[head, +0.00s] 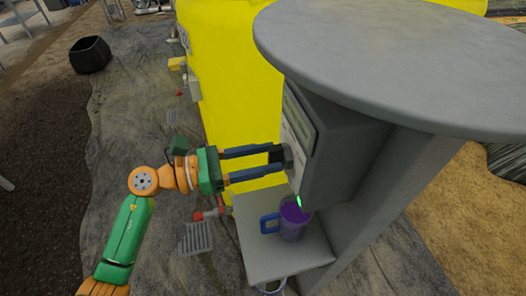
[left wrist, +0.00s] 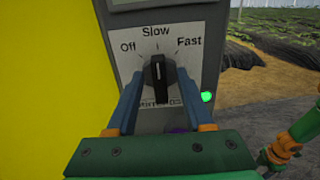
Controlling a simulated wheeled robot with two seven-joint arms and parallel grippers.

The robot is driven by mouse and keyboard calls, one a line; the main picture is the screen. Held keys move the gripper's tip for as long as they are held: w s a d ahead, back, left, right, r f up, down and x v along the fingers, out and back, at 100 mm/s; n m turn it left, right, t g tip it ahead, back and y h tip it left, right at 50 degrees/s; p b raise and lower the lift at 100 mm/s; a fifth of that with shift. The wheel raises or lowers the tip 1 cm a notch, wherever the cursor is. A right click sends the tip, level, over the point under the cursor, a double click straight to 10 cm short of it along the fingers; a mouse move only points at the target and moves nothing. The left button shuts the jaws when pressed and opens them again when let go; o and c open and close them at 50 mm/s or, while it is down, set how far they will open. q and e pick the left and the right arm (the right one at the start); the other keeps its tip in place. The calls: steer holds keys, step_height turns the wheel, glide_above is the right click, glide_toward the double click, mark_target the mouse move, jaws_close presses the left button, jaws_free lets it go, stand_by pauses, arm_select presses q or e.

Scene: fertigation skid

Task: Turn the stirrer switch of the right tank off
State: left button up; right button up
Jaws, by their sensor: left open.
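The stirrer switch is a black rotary knob (left wrist: 158,80) on a light plate marked Off, Slow and Fast in the left wrist view. Its white pointer line stands nearly upright, at Slow. In the head view the knob (head: 287,157) is on the grey control box (head: 345,150) under the round grey top. My left gripper (head: 277,161) is open, with its two blue fingers on either side of the knob. In the left wrist view its fingertips (left wrist: 158,83) flank the knob; whether they touch it I cannot tell.
A green light (left wrist: 208,97) glows at the panel's lower right. A purple cup with a blue handle (head: 292,222) stands on the grey shelf (head: 275,262) below the box. A large yellow tank (head: 225,75) stands behind my gripper. The round grey top (head: 390,60) overhangs the box.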

arm_select(q)
steer(key=shift+a, duration=0.1)
jaws_close()
steer(key=shift+w+n+p, duration=0.15)
steer(key=shift+n+p, duration=0.65)
steer(key=shift+n, duration=1.45)
steer(key=shift+w+n+p, duration=0.1)
steer(key=shift+n+p, duration=0.7)
steer(key=shift+n, duration=1.45)
steer(key=shift+f, duration=0.1)
jaws_free()
